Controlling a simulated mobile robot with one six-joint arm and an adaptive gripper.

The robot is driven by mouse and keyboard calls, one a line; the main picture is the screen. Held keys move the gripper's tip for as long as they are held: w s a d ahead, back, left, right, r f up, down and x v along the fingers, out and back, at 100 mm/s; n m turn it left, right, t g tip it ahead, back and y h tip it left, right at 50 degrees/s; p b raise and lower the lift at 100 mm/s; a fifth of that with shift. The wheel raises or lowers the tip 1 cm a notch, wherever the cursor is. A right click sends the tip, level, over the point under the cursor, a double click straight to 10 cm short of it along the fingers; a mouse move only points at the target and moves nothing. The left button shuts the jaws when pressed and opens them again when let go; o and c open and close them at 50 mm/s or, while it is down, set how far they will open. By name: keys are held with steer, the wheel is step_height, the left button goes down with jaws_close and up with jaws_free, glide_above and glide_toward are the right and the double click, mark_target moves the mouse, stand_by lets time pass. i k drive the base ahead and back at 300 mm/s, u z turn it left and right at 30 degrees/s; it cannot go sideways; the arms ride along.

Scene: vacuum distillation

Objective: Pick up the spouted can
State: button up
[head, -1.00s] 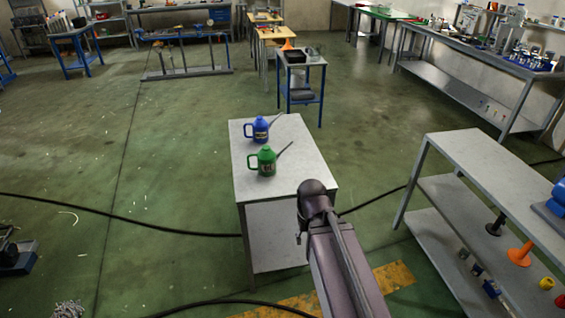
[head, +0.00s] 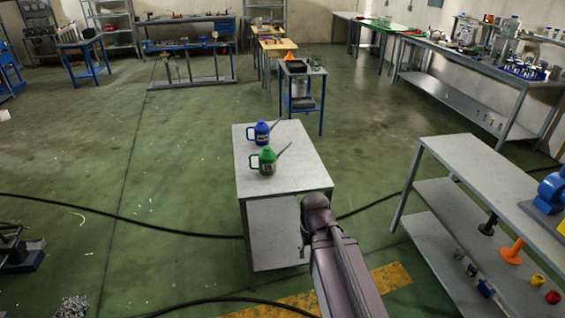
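Two spouted cans stand upright on a small grey table (head: 300,178). The blue can (head: 261,133) is at the back, and the green can (head: 267,160) is nearer. Each has a handle on the left and a thin spout slanting up to the right. My arm reaches up from the bottom of the head view and ends near the table's front right corner, short of both cans. My gripper's fingers are not visible past the arm's end.
A grey shelf unit (head: 480,170) stands close on the right, holding an orange funnel (head: 511,252). Black cables (head: 110,217) cross the green floor. The floor left of the table is open. Workbenches line the back and right.

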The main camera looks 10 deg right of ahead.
mark_target(267, 158)
steer(key=u, duration=0.1)
steer(key=i, duration=0.85)
steer(key=z, duration=0.7)
steer(key=k, duration=0.25)
steer(key=z, duration=0.05)
